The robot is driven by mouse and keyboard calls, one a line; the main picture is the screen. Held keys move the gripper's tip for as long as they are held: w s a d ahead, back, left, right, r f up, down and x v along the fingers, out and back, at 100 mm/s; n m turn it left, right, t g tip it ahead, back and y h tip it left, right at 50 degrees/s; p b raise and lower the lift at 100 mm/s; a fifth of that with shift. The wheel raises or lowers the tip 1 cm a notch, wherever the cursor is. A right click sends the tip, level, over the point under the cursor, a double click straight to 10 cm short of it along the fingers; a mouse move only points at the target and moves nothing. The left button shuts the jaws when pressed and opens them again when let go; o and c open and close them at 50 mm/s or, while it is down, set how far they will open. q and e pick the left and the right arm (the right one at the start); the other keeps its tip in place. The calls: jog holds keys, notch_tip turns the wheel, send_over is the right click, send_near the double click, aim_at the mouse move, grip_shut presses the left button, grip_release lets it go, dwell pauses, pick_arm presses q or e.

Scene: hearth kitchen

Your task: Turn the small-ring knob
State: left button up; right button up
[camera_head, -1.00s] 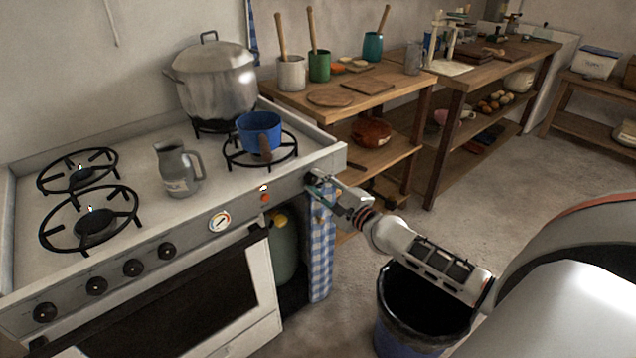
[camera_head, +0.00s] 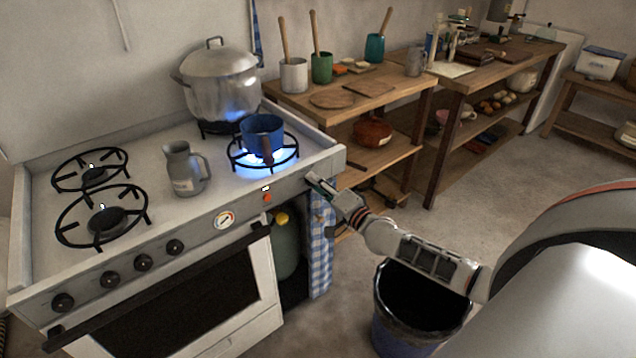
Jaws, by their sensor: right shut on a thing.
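The stove's front panel (camera_head: 250,213) carries several black knobs, such as this one (camera_head: 175,247), in a row at its left part. My right gripper (camera_head: 315,183) is shut at the right end of the panel, at the small-ring knob, which its fingers hide. My left gripper is not in view.
A large lidded pot (camera_head: 220,85) and a grey jug (camera_head: 183,168) stand on the stove. A checked cloth (camera_head: 321,250) hangs below my right gripper. Wooden shelves (camera_head: 375,155) are behind.

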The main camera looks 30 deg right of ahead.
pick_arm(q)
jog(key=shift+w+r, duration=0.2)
pick_arm(e)
jog(key=shift+n, duration=0.4)
jog(key=o, duration=1.1)
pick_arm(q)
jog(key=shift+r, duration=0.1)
pick_arm(e)
jog(key=s, duration=1.2)
jog(key=shift+d, duration=0.45)
pick_arm(q)
jog(key=p, duration=0.1)
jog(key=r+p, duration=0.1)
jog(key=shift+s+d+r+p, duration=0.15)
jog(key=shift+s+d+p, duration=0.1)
jog(key=shift+p, duration=0.15)
pick_arm(e)
jog(key=s+a+f+n+g, duration=0.3)
jog(key=s+a+f+n, duration=0.5)
jog(key=s+a, duration=0.3)
jog(key=s+a+f+n+g+y, duration=0.1)
jog(key=s+a+f+n+g, duration=0.3)
jog(key=s+a+f+n, duration=0.4)
jog(key=s+a+f, duration=0.1)
jog(key=s+a, duration=0.2)
jog(key=a, duration=0.1)
jog(key=shift+s+a+n, duration=0.2)
jog(key=shift+a+n, duration=0.1)
